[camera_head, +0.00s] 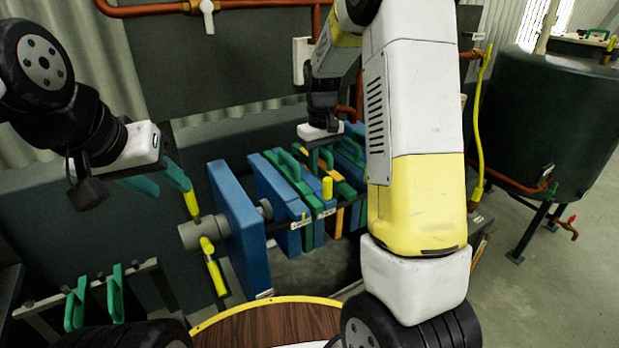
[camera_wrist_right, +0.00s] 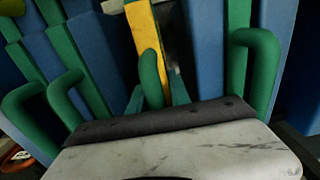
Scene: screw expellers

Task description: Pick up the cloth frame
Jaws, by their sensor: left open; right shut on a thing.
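The cloth frame, a yellow-edged plate (camera_head: 343,188), stands upright in the row of press plates in the head view. It also shows in the right wrist view (camera_wrist_right: 144,38), with a green loop handle at its top. My right gripper (camera_head: 322,148) is above the row, shut on that handle. In the right wrist view its teal fingers (camera_wrist_right: 155,98) are on either side of the handle, partly hidden by the gripper body. My left gripper (camera_head: 160,183) is open and empty, left of the big blue end plate. The lower part of the frame is hidden between neighbouring plates.
Blue and green plates (camera_head: 283,205) with green handles stand close on both sides of the frame. The blue end plate (camera_head: 238,225) is to the left. A rack with green-handled pieces (camera_head: 78,303) stands lower left. A dark tank (camera_head: 540,125) stands at right, with floor before it.

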